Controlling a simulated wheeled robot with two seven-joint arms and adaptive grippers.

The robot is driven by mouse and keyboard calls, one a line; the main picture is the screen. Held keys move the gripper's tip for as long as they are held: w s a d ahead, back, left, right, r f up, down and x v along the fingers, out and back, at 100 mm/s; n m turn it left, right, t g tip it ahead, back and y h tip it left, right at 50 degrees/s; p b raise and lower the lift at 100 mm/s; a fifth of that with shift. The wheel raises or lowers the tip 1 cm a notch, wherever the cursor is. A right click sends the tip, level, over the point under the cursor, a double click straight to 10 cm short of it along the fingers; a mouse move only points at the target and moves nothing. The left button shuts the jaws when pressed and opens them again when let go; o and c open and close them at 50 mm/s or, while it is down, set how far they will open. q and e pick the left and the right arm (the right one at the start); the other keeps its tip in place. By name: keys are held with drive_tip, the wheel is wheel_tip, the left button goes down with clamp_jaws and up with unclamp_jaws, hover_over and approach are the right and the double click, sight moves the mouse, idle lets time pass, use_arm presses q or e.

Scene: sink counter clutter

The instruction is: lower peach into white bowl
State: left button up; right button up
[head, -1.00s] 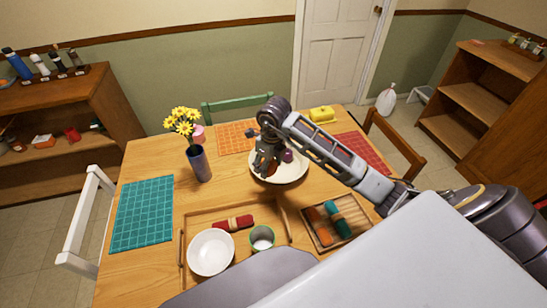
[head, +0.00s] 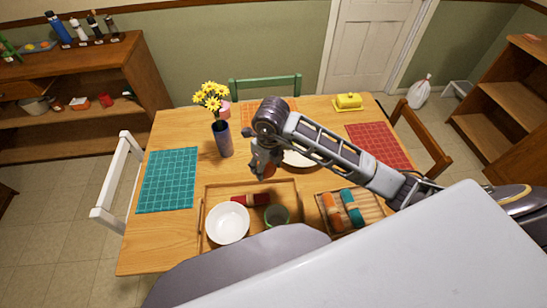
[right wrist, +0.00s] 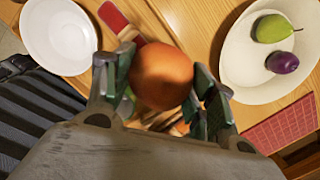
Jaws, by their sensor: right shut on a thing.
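The orange-red peach (right wrist: 162,76) is held between the fingers of my right gripper (head: 264,168), which is shut on it. In the head view the gripper hangs above the table, beyond the tray and to the upper right of the white bowl. The round white bowl (head: 228,223) stands in the left part of the wooden tray and looks empty. It also shows at the upper left of the right wrist view (right wrist: 58,37), apart from the peach. My left gripper is not in view.
A wide white dish (right wrist: 236,63) holds a green pear (right wrist: 273,29) and a purple plum (right wrist: 282,62). The wooden tray (head: 297,195) also holds a rolled red napkin (head: 251,200) and a green cup (head: 276,215). A vase of yellow flowers (head: 223,139) stands left of the gripper.

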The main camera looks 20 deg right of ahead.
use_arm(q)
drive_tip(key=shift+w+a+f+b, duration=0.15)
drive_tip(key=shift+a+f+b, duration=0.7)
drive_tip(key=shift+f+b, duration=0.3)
use_arm(e)
drive_tip(key=s+a+f, duration=0.1)
drive_tip(key=s+a, duration=0.3)
drive_tip(key=a, duration=0.4)
drive_tip(key=s+a+f, duration=0.2)
drive_tip(key=s+a, duration=0.2)
drive_tip(key=a, duration=0.4)
drive_tip(key=shift+s+a+f, duration=0.2)
drive_tip(key=shift+a, duration=0.2)
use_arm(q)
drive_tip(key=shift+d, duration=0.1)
use_arm(e)
drive_tip(key=shift+f+b, duration=1.5)
drive_tip(key=shift+f, duration=0.4)
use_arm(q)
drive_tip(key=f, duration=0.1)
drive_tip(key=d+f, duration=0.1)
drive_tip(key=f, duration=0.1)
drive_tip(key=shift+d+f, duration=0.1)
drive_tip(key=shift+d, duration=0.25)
use_arm(e)
drive_tip(key=shift+f, duration=0.1)
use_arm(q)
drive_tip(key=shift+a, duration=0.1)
